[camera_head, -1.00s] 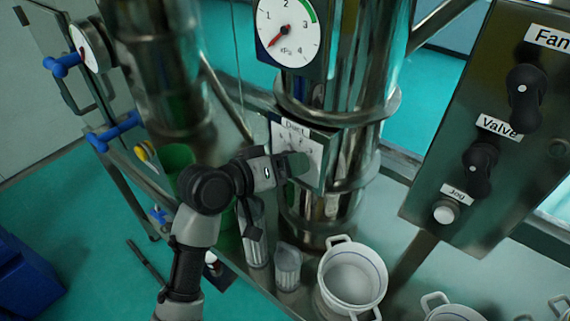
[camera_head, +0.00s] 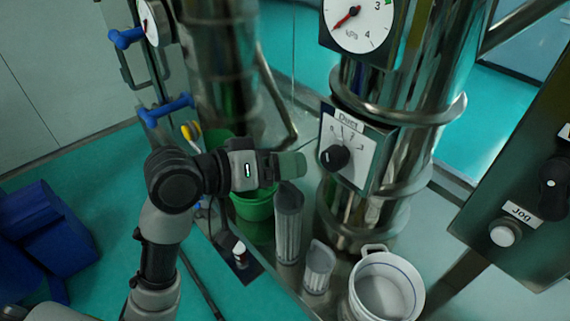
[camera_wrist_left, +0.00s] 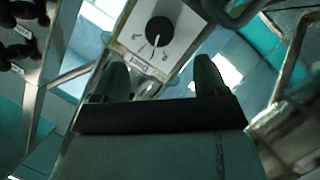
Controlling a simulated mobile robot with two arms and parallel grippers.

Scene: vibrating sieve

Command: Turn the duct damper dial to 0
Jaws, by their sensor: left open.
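The duct damper dial (camera_head: 335,157) is a round black knob on a white plate labelled "Duct" (camera_head: 359,149), fixed to the front of the shiny vertical duct. In the left wrist view the black knob (camera_wrist_left: 159,31) and its plate show upside down, beyond the fingers. My left gripper (camera_head: 292,166) is left of the dial in the head view and does not touch it. In the left wrist view its two fingers (camera_wrist_left: 163,78) are spread apart with nothing between them. The dial's exact setting is too small to read surely. My right gripper is not in view.
A pressure gauge (camera_head: 358,22) sits above the dial. A dark panel with a Jog button (camera_head: 505,233) stands at the right. Blue handles (camera_head: 166,109) are at the left.

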